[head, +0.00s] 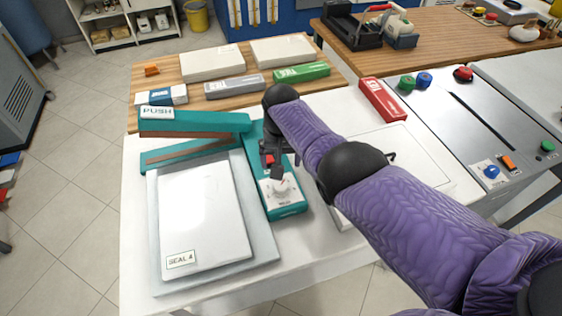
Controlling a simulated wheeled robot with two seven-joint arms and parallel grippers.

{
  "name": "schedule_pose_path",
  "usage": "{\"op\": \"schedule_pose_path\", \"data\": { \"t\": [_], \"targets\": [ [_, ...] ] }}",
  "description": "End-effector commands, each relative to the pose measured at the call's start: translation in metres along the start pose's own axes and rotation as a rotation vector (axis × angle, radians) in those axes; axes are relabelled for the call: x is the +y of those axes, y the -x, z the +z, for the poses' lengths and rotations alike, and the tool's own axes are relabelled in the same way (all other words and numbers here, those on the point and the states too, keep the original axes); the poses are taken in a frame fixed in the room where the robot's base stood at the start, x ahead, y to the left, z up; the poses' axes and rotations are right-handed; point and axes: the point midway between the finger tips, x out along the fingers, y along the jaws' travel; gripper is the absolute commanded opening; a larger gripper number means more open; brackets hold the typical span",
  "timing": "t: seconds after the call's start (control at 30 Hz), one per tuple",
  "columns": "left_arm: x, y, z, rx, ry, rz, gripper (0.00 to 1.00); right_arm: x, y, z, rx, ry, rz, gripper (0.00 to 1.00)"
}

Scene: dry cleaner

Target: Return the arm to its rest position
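My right arm comes in from the lower right in a purple sleeve with black joints. Its gripper (275,168) points down over the teal control box of the heat sealer (283,212), close above and behind a white dial (282,185). I cannot tell whether the gripper touches the dial, or whether its fingers are open or shut. The sealer's teal arm (195,122), marked PUSH, is raised at an angle over its lower bar. A white packet (203,220) labelled SEAL 4 lies on the grey plate in front. My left gripper is out of view.
Boxes in grey (234,87), green (302,72) and red (382,99) lie behind the sealer, with white stacks (212,63) further back. A grey console (480,120) with coloured buttons stands right. A black carrier (350,25) stands at the back. The floor at left is mostly clear.

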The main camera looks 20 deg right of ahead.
Motion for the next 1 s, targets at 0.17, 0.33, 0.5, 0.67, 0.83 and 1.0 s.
{"op": "schedule_pose_path", "data": {
  "t": [0.17, 0.33, 0.5, 0.67, 0.83, 1.0],
  "targets": [
    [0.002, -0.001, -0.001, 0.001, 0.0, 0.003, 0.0, 0.0, -0.001, 0.0, -0.001, 0.0, 0.0, 0.94],
    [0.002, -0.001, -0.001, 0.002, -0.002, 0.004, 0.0, 0.0, -0.001, 0.0, -0.001, 0.0, 0.0, 0.94],
    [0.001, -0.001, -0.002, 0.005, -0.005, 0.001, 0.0, 0.0, -0.014, 0.008, 0.006, 0.024, -0.008, 0.94],
    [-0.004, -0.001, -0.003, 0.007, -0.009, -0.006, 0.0, 0.009, -0.059, 0.061, 0.063, 0.14, -0.039, 0.94],
    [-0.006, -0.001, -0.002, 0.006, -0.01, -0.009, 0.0, 0.03, -0.069, 0.131, 0.14, 0.24, -0.05, 0.94],
    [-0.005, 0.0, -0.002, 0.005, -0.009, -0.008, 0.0, 0.048, -0.056, 0.183, 0.192, 0.3, -0.047, 0.94]
  ]
}}
